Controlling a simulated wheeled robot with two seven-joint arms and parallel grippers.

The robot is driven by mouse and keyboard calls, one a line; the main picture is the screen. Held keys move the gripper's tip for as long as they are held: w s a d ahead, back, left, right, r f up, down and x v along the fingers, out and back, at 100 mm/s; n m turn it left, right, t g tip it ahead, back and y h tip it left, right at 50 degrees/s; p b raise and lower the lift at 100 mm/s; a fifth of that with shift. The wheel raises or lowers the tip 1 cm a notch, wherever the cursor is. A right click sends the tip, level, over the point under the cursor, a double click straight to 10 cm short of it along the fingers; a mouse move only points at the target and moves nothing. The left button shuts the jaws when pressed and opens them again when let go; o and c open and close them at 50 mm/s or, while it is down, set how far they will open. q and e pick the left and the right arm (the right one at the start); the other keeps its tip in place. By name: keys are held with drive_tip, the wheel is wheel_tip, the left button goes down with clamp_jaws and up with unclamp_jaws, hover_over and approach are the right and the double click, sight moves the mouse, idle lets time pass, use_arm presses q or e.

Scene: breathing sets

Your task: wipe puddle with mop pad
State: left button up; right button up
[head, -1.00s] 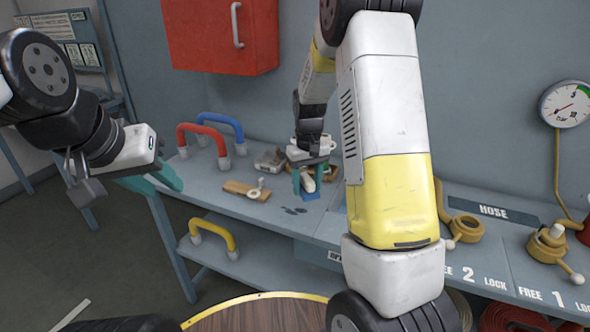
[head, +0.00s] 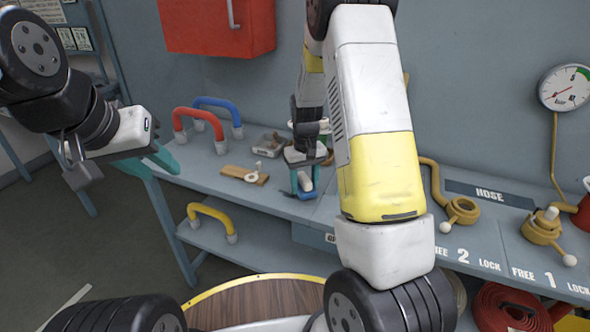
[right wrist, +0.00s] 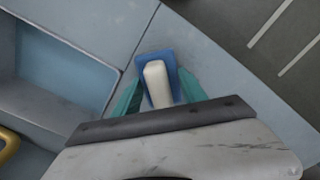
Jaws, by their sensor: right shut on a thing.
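The mop pad (right wrist: 160,78) is a blue pad with a cream handle. My right gripper (head: 304,182) is shut on the handle, low over the grey bench top, and the pad's blue edge shows beneath it in the head view. In the right wrist view the handle sits between the teal fingers of the right gripper (right wrist: 157,90). The pad is at or very near the bench surface; I cannot tell if it touches. No puddle shows now, and the surface under the pad is hidden. My left gripper (head: 162,160) is off the bench's left end, its opening unclear.
A wooden board with a small fitting (head: 245,175) lies left of the pad. Red (head: 200,125) and blue (head: 220,112) handles stand behind it. A yellow handle (head: 212,220) is on the lower shelf. Hose valves (head: 460,212) stand to the right.

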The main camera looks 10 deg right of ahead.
drive_tip(key=shift+f, duration=1)
idle(0.4)
